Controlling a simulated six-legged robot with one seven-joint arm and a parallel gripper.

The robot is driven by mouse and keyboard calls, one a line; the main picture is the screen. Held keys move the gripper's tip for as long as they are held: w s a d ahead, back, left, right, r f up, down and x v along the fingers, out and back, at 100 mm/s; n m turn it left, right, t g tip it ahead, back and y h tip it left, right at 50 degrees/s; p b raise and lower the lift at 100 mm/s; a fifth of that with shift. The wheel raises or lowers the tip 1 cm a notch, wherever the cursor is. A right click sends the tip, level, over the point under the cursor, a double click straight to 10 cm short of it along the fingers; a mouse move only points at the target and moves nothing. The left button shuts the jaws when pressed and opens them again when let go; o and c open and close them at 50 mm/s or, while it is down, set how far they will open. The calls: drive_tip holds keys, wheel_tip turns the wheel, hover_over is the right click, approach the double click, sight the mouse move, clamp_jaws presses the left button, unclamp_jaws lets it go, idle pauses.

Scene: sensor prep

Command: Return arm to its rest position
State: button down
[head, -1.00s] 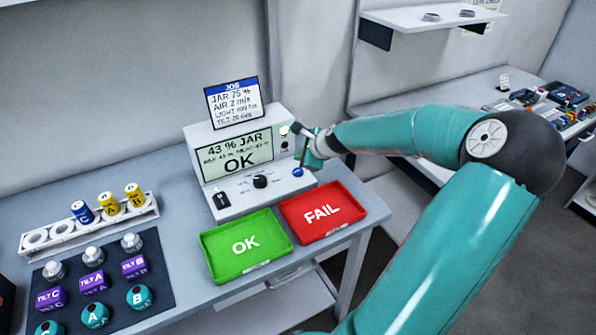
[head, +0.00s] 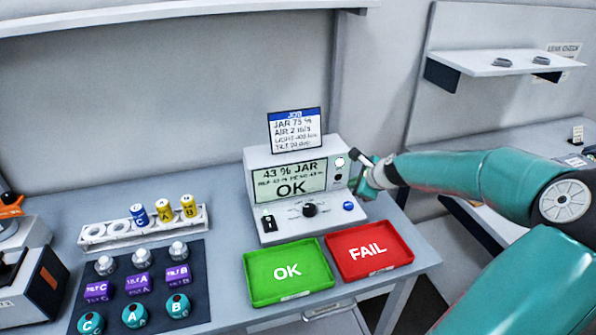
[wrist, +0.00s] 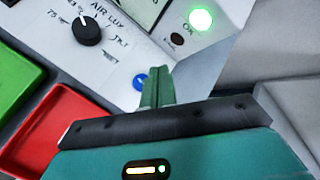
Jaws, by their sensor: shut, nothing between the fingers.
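My teal arm reaches in from the right of the head view. My gripper (head: 360,174) is at the right side of the grey test box (head: 260,226), close to its front panel; I cannot tell whether it touches. In the wrist view my gripper (wrist: 157,78) has its fingers together with nothing between them, and a blue button (wrist: 140,82) shows just beside the fingertips. The blue button (head: 348,206) also shows below the gripper in the head view. The box screen (head: 290,180) reads 43 % JAR and OK, and a lamp by OK (wrist: 200,19) glows green-white.
A green OK tray (head: 287,292) and a red FAIL tray (head: 395,236) lie empty before the box. A rack (head: 125,234) holds blue and yellow cylinders. A dark mat (head: 205,298) holds several sensors. A wall shelf (head: 480,68) and another bench (head: 500,133) are at right.

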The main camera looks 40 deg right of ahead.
drive_tip(key=a+n+g, duration=0.1)
drive_tip(key=a+n, duration=0.1)
drive_tip(key=a, duration=0.1)
drive_tip(key=w+a+f+n+g, duration=0.1)
drive_tip(key=a+n, duration=0.1)
drive_tip(key=a, duration=0.2)
drive_tip(key=a+f+n+g, duration=0.1)
drive_tip(key=a+n, duration=0.1)
drive_tip(key=a, duration=0.2)
drive_tip(key=shift+w+a+f+y, duration=0.15)
drive_tip(key=shift+w+a+y, duration=0.05)
drive_tip(key=shift+w+y, duration=0.2)
drive_tip(key=s+a+r+n, duration=0.4)
drive_tip(key=s+a+n, duration=0.2)
drive_tip(key=a, duration=0.3)
drive_tip(key=s+a+r+n, duration=0.5)
drive_tip(key=s+a+n, duration=0.1)
drive_tip(key=a+n, duration=0.2)
drive_tip(key=s+a+r+n, duration=0.4)
drive_tip(key=s+a+n, duration=0.2)
drive_tip(key=a, duration=0.5)
drive_tip(key=shift+s+r+n+g, duration=0.3)
drive_tip(key=shift+r+n, duration=0.1)
drive_tip(key=shift+n, duration=0.7)
